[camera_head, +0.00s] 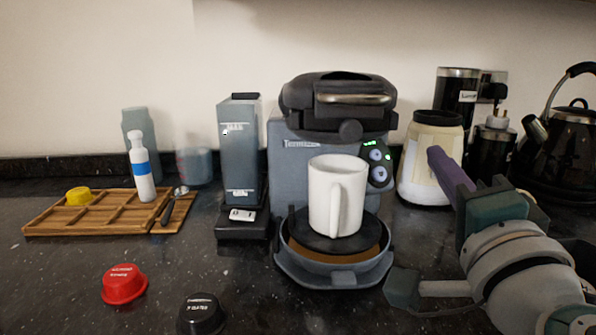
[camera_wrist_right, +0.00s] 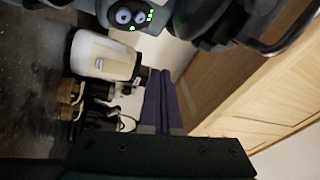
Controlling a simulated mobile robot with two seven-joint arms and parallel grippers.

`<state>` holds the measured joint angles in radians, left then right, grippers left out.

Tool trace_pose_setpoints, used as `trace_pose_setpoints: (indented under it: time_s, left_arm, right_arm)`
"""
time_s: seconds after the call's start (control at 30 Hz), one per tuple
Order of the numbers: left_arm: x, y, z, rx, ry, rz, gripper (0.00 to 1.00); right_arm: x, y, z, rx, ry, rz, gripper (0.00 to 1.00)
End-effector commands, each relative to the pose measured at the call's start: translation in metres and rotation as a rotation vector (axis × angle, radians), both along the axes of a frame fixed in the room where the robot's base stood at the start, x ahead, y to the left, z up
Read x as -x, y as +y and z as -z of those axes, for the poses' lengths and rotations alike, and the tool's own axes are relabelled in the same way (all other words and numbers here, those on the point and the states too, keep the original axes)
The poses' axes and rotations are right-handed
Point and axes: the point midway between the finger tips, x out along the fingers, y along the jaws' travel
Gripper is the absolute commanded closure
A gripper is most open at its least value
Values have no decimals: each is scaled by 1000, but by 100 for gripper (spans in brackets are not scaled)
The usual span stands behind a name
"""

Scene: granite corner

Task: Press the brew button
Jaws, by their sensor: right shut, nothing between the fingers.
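The grey coffee machine (camera_head: 290,165) stands at the middle of the counter, its dark lid closed. Its control panel (camera_head: 377,163) on the right front has two round pale buttons and small lit green marks. I cannot read which button is brew. The panel also shows at the top of the right wrist view (camera_wrist_right: 132,14). A white mug (camera_head: 325,195) stands upright on the drip tray, left of the panel. My right gripper (camera_head: 434,155) is shut and empty, its purple fingers right of the panel and apart from it. The fingers also show in the wrist view (camera_wrist_right: 163,95). My left gripper is not seen.
A cream jar (camera_head: 413,185) stands behind my right fingers; a black kettle (camera_head: 575,130) is at far right. A grey box-shaped device (camera_head: 238,150) and a wooden tray (camera_head: 45,225) are left. Red (camera_head: 124,284) and black (camera_head: 200,315) capsules lie in front.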

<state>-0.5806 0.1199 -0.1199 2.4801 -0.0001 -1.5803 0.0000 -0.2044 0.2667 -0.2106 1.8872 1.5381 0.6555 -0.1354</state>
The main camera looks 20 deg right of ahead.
Motion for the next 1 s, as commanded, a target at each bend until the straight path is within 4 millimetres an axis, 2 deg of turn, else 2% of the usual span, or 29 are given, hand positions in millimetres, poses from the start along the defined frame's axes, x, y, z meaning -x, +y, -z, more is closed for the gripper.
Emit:
trace_pose_setpoints:
  time_s: [0.17,0.53,0.73,1.0]
  left_arm:
    - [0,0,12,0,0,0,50]
    - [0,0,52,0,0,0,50]
    - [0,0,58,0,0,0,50]
    - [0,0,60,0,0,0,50]
  right_arm:
    - [-10,0,9,-1,-2,0,100]
    - [-55,2,35,-1,-3,-1,100]
    - [-71,2,42,0,0,1,100]
    - [-77,2,43,0,0,-1,100]
